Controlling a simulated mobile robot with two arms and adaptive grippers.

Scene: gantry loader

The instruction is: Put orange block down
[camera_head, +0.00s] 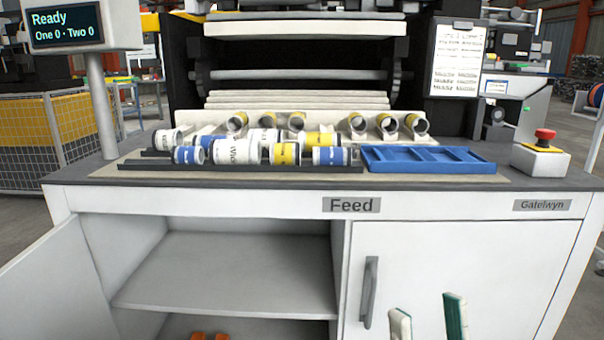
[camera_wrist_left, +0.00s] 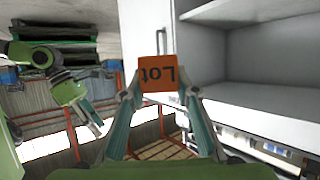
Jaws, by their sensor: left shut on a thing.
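Block and gripper appear in front of the white open cabinet (camera_wrist_left: 260,65); whether the block touches anything cannot be told. In the head view my right gripper (camera_head: 428,318) is at the bottom edge, fingers apart and empty, in front of the closed cabinet door.
The Feed bench has an open left compartment with a bare shelf (camera_head: 225,278) and a door (camera_head: 70,285) swung out left. The right door has a handle (camera_head: 370,292). On top are several rollers, a blue tray (camera_head: 428,160) and a red stop button (camera_head: 545,135).

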